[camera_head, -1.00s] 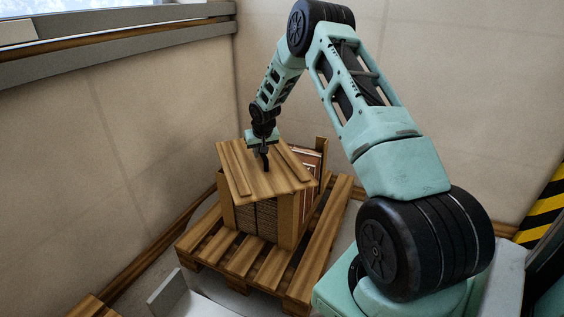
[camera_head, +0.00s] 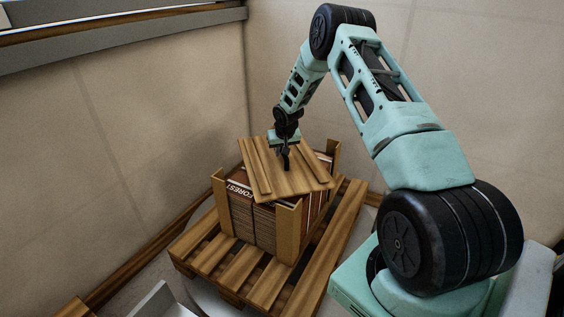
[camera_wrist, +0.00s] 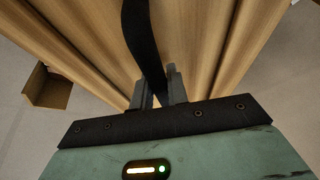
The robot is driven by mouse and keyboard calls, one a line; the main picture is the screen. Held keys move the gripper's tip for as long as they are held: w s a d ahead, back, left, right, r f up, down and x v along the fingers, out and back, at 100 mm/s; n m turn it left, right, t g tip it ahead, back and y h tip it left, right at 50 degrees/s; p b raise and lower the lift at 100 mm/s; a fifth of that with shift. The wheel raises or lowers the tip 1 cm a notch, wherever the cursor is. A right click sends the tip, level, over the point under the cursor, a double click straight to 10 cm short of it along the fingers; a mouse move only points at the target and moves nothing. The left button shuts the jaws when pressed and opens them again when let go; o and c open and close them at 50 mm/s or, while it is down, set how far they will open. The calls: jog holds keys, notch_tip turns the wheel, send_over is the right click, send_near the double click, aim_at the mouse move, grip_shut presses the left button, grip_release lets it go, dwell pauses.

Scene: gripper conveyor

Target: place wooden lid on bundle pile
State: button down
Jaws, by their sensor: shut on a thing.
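The wooden lid (camera_head: 262,181) is a plank panel with raised strips. I cannot tell whether the lid touches the pile. My gripper (camera_head: 286,166) is above the lid's middle, shut on its dark strap handle. The wrist view shows the black strap (camera_wrist: 142,40) between the fingers (camera_wrist: 159,92), with lid planks behind. The pile has wooden corner posts (camera_head: 288,232), and part of its front top with printed lettering is uncovered.
The pile stands on a slatted wooden pallet (camera_head: 240,272) close to the corner walls. Another wooden piece (camera_head: 76,308) and a pale panel (camera_head: 155,303) show at the lower left. My arm fills the right side.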

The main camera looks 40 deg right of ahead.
aim_at(281, 159)
jog(key=shift+w+f, duration=0.1)
jog(key=shift+f, duration=1.9)
jog(key=shift+f+b, duration=0.15)
jog(key=shift+b, duration=0.2)
